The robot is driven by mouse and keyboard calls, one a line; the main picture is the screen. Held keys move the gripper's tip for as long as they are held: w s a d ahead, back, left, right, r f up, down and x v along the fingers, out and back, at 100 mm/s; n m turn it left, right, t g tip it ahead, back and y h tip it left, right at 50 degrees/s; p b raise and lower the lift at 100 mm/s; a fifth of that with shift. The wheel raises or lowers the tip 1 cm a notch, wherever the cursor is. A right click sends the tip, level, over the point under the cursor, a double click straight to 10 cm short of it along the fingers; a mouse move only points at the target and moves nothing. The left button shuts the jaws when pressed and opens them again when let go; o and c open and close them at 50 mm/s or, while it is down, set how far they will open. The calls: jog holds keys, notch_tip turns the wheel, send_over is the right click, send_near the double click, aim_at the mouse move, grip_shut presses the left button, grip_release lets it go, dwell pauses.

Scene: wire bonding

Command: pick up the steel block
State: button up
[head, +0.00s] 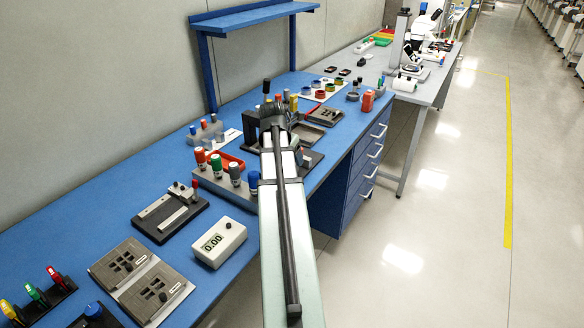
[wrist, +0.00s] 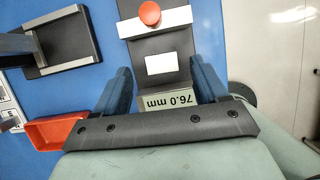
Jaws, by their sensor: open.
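A bright, pale rectangular piece, which looks like the steel block (wrist: 161,63), lies on a dark base with a pale crossbar and a red knob (wrist: 150,13) in the wrist view. A panel (wrist: 168,103) reading "76.0 mm" sits on the near side of it. My gripper (wrist: 160,67) is open and empty, with one blue-looking finger on each side of the block and a gap on both sides. Height above the block is hard to judge. In the head view my arm hides the gripper and the block.
A red bin (wrist: 55,132) and a dark tray with a pale frame (wrist: 66,38) stand left of the gripper. The blue bench (head: 120,185) holds coloured-capped bottles, a white readout box (head: 218,242) and grey fixtures. The bench edge and floor lie to the right.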

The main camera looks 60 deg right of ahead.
jog(key=shift+x, duration=2.05)
jog(key=shift+s, duration=0.1)
jog(key=shift+c, duration=0.3)
jog(key=c, duration=1.2)
